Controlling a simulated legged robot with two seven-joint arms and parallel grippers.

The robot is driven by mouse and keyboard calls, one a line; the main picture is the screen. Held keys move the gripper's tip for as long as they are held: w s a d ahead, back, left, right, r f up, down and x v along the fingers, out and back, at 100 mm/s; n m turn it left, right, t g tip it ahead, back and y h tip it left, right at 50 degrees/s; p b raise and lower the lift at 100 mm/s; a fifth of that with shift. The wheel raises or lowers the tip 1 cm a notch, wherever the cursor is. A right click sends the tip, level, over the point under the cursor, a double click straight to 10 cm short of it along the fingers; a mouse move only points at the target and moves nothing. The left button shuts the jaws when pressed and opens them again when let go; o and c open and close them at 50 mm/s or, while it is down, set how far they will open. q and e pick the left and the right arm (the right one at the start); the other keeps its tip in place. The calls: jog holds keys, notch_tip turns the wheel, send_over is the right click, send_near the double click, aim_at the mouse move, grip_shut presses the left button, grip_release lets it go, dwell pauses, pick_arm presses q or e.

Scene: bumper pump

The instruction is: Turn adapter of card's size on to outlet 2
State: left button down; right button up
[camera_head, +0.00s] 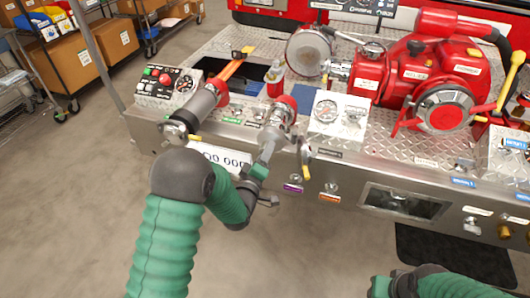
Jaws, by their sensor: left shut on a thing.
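A silver adapter (275,133) with a red ring sits on the front of the metal bumper deck, left of the gauge panel. My left gripper (266,156) reaches up to it from below and is shut on its near end. The fingers and dark wrist hide part of the adapter's underside and the bumper behind. I cannot tell which outlet is number 2 or read a card. My right arm shows at the bottom right edge; its gripper (380,286) is only partly in frame and its fingers are unclear.
A grey cylinder with a red end (198,108) lies left of the adapter, near a control box (166,86). A gauge panel (338,120) and a red pump (420,75) stand to the right. A yellow-handled lever (305,160) hangs close beside.

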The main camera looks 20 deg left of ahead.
pick_arm(q)
jog(key=shift+a, duration=0.15)
jog(key=shift+w, duration=0.1)
dwell(0.3)
jog(key=shift+w+a, duration=0.15)
jog(key=shift+w, duration=0.15)
jog(key=shift+w+b, duration=0.75)
jog(key=shift+w, duration=0.7)
dwell(1.4)
jog(key=shift+f, duration=0.1)
